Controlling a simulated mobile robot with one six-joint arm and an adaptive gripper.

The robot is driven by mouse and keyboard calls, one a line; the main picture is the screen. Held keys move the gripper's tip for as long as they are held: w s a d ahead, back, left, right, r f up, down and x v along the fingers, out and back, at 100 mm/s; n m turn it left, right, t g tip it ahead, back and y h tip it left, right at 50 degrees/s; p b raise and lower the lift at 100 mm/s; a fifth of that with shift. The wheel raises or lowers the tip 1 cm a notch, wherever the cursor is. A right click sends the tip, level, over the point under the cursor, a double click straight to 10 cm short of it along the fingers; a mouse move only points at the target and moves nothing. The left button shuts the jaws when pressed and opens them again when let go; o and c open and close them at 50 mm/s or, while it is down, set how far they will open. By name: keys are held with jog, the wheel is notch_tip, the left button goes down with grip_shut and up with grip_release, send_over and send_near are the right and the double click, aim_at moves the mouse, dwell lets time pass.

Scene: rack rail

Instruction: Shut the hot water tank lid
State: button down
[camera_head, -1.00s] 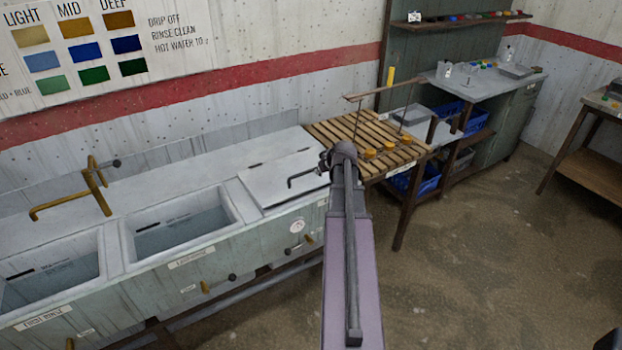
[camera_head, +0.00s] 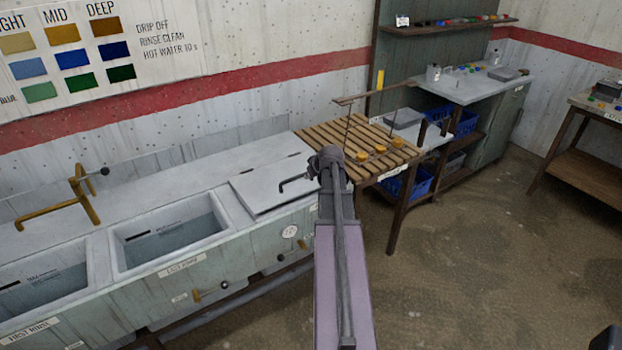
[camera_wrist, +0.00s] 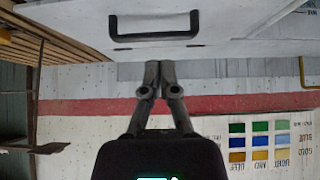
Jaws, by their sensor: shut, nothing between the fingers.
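The hot water tank lid (camera_head: 262,190) is a pale grey panel at the right end of the sink counter in the head view. It lies flat or nearly flat; I cannot tell if it is fully seated. Its dark bar handle (camera_head: 293,184) is near the front right, partly hidden by my arm. The handle also shows at the top of the wrist view (camera_wrist: 155,35), on the pale lid face (camera_wrist: 85,20). My gripper (camera_wrist: 160,72) is shut and empty, its fingertips together and apart from the handle in that picture. In the head view its fingers are hidden behind my wrist.
Two open basins with water (camera_head: 170,240) lie left of the lid, with a brass tap (camera_head: 75,205) behind them. A slatted wooden rack (camera_head: 340,135) with yellow pieces adjoins on the right. The floor (camera_head: 460,270) in front is clear.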

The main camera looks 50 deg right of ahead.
jog(key=b, duration=0.6)
send_over(300, 199)
jog(key=s, duration=0.2)
notch_tip(300, 199, down, 6)
jog(key=shift+a+f+b, duration=0.2)
jog(key=shift+f+b, duration=0.35)
jog(key=shift+f, duration=0.25)
jog(key=shift+f+b, duration=1.05)
jog(key=shift+s+a+f+b, duration=0.1)
jog(key=shift+s+f+b, duration=0.05)
jog(key=shift+f+b, duration=0.7)
jog(key=shift+s+f+b, duration=0.15)
jog(key=shift+f+b, duration=0.65)
jog(key=shift+b, duration=0.05)
jog(key=shift+r, duration=0.2)
notch_tip(300, 199, up, 4)
jog(key=p, duration=0.4)
jog(key=shift+r+p, duration=0.1)
jog(key=shift+p, duration=0.25)
jog(key=s+p+v, duration=0.1)
jog(key=p+v, duration=0.5)
jog(key=v, duration=0.3)
jog(key=shift+p, duration=0.3)
